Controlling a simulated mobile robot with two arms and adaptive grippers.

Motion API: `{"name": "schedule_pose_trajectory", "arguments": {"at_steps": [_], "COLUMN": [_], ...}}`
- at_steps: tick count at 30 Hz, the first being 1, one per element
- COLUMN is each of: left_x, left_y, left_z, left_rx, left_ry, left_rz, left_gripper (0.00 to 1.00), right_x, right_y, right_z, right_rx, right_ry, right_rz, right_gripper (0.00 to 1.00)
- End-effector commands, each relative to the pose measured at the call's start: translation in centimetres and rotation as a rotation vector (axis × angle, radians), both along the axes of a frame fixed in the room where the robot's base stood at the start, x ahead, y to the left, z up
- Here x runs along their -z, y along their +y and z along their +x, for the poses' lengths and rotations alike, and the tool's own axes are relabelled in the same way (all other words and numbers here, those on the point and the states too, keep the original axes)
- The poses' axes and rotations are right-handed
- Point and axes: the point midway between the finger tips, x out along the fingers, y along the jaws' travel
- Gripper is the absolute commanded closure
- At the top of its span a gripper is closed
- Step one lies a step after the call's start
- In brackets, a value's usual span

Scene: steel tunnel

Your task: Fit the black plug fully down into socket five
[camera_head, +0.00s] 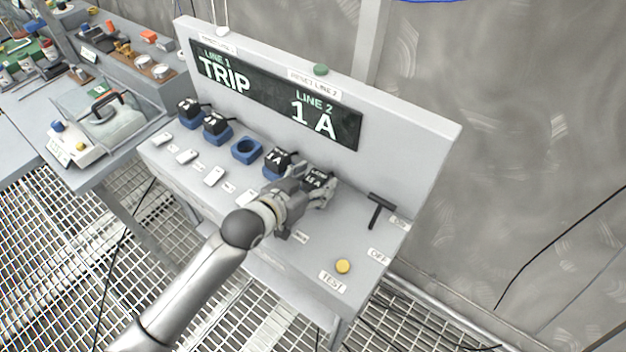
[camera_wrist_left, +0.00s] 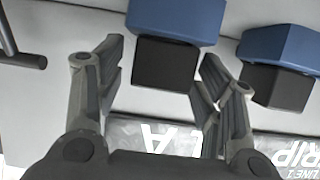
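The black plug (camera_head: 317,180) is at the fifth blue socket from the left, which my left gripper mostly hides in the head view. My left gripper (camera_head: 322,192) reaches over it from the front. In the left wrist view the black plug (camera_wrist_left: 166,66) meets the blue socket (camera_wrist_left: 178,18) and lies between my left gripper's fingers (camera_wrist_left: 160,62). The fingers stand apart, with a narrow gap on each side of the plug. I cannot tell how deep the plug sits. My right gripper is not in view.
Black plugs sit at the first, second and fourth sockets; the third socket (camera_head: 247,149) is empty. A black T-handle (camera_head: 378,209) and yellow button (camera_head: 343,266) are on the right. The display (camera_head: 275,95) behind reads TRIP and 1 A. White switches (camera_head: 187,157) line the front.

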Motion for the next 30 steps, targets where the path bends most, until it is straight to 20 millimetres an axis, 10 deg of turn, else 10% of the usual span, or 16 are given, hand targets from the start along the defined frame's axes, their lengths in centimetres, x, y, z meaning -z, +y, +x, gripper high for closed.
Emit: {"name": "schedule_pose_trajectory", "arguments": {"at_steps": [11,30], "left_x": [-0.6,-4.6], "left_y": [0.7,6.3], "left_z": [-0.8,-8.6], "left_rx": [-0.001,0.000], "left_ry": [0.001,0.002], "left_rz": [0.001,0.001], "left_gripper": [0.38,0.38], "right_x": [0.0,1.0], "right_y": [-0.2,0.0], "right_z": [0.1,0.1], "right_rx": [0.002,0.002], "right_ry": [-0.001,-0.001], "right_rz": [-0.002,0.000], "right_gripper": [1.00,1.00]}}
